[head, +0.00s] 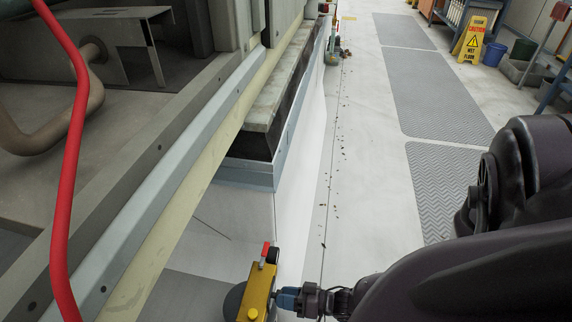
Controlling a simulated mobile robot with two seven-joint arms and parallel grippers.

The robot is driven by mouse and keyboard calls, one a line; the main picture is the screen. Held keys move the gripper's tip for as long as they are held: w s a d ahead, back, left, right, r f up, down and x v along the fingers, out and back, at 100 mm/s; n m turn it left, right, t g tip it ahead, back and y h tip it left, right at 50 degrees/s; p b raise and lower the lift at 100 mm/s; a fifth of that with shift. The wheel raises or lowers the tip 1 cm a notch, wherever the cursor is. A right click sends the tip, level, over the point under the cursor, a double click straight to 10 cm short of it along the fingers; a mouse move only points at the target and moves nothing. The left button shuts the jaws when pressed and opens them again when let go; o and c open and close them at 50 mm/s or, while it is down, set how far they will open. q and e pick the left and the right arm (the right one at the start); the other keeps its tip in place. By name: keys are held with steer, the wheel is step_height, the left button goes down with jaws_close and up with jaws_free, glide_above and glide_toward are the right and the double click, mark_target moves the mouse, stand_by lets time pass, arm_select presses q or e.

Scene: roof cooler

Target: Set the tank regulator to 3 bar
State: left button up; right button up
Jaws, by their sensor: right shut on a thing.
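My right arm comes in from the right, and my right gripper (294,299) is shut at the unit's right side on a blue knob-like part (287,298). The fingertips are small and partly hidden. My left gripper is not in view.
A red hose (70,165) hangs at the left before a grey metal frame. A long ledge (276,95) runs away to the back. Dark debris (336,160) lies on the pale floor. Grey mats (430,85), a yellow wet-floor sign (472,40) and a blue bucket (493,54) are farther right.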

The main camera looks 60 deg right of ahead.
steer(key=m, duration=0.4)
steer(key=m+y, duration=0.1)
steer(key=m, duration=0.3)
steer(key=shift+f+m+y, duration=0.1)
steer(key=shift+m+y, duration=0.2)
stand_by(0.3)
steer(key=o, duration=0.9)
steer(key=shift+s+d, duration=0.1)
arm_select(q)
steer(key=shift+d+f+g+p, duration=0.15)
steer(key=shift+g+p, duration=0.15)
steer(key=shift+p, duration=0.15)
arm_select(e)
steer(key=v, duration=1)
steer(key=shift+s+d+r, duration=0.15)
steer(key=shift+s+r, duration=0.05)
steer(key=shift+s, duration=0.05)
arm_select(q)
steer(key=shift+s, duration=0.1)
